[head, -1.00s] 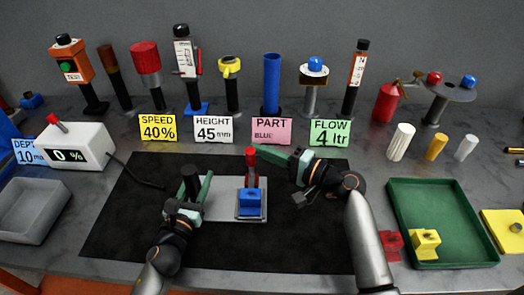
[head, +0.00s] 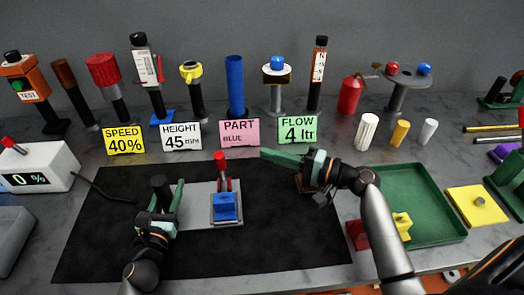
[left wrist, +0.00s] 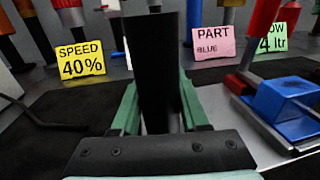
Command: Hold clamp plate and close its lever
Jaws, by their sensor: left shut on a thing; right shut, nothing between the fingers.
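The grey clamp plate (head: 197,213) lies on the black mat. A black post (head: 160,187) stands at its left end, and a blue block (head: 226,207) sits at its right end. A red lever (head: 221,167) stands roughly upright behind the block. My left gripper (head: 166,197) is shut on the black post. In the left wrist view the post (left wrist: 155,75) stands between the fingers, with the blue block (left wrist: 285,97) to the right. My right gripper (head: 268,153) is shut and empty, to the right of the red lever with a gap between them.
Several sign cards, such as the pink PART card (head: 239,132), stand behind the mat (head: 290,235). A green tray (head: 440,232) lies to the right, with a red block (head: 358,235) near it. A white display box (head: 40,168) stands at the left. The mat's front right is clear.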

